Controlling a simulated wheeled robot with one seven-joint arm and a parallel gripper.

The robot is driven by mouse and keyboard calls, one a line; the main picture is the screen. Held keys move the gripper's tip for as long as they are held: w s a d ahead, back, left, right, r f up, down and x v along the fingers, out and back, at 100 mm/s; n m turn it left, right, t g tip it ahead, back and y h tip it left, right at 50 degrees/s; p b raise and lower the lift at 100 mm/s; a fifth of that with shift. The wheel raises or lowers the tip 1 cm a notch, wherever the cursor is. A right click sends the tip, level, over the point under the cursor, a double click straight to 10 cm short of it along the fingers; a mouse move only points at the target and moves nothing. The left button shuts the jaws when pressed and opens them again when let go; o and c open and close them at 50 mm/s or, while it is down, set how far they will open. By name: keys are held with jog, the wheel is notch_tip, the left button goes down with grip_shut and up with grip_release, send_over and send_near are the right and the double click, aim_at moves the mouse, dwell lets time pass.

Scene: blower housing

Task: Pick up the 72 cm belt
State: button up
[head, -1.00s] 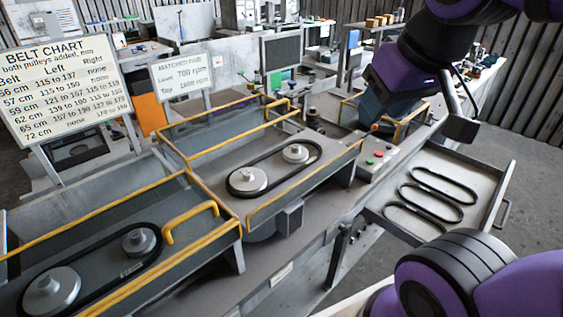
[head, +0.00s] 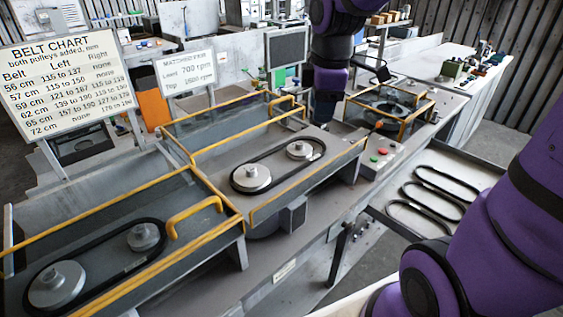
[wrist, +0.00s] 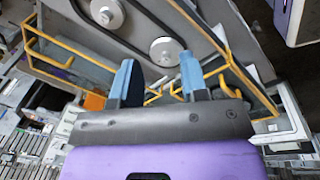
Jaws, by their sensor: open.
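Three black belts lie side by side in the open drawer: a back belt (head: 447,182), a middle belt (head: 432,200) and a front belt (head: 419,221). Another belt (head: 268,154) runs around two pulleys on the middle machine, and one (head: 101,266) around two pulleys on the left machine. I cannot read a length on any belt. My gripper (wrist: 156,62) is open and empty in the wrist view, with two blue fingers apart. A belt around two pulleys (wrist: 140,28) shows beyond the fingers. In the head view my arm hangs behind the middle machine, and its fingers are not clear.
Yellow guard rails (head: 205,275) edge the machines. A third machine (head: 385,108) stands at the right. The belt chart (head: 65,85) and a speed sign (head: 186,78) stand behind. My purple arm link covers the drawer's (head: 480,168) right part. A button box (head: 378,155) sits beside the middle machine.

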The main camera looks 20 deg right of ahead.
aim_at(295, 169)
jog(key=w+f+n, duration=0.2)
jog(key=f, duration=0.4)
jog(key=w+a+f+n+g+y, duration=0.1)
jog(key=w+f+n, duration=0.2)
jog(key=f, duration=0.4)
jog(key=w+f+n+g, duration=0.1)
jog(key=w+f+n, duration=0.1)
jog(key=f, duration=0.4)
jog(key=shift+w+a+f+n, duration=0.15)
jog(key=shift+a+f+n, duration=0.1)
jog(key=shift+f+n, duration=0.25)
jog(key=shift+r, duration=0.1)
jog(key=shift+c, duration=0.4)
grip_shut()
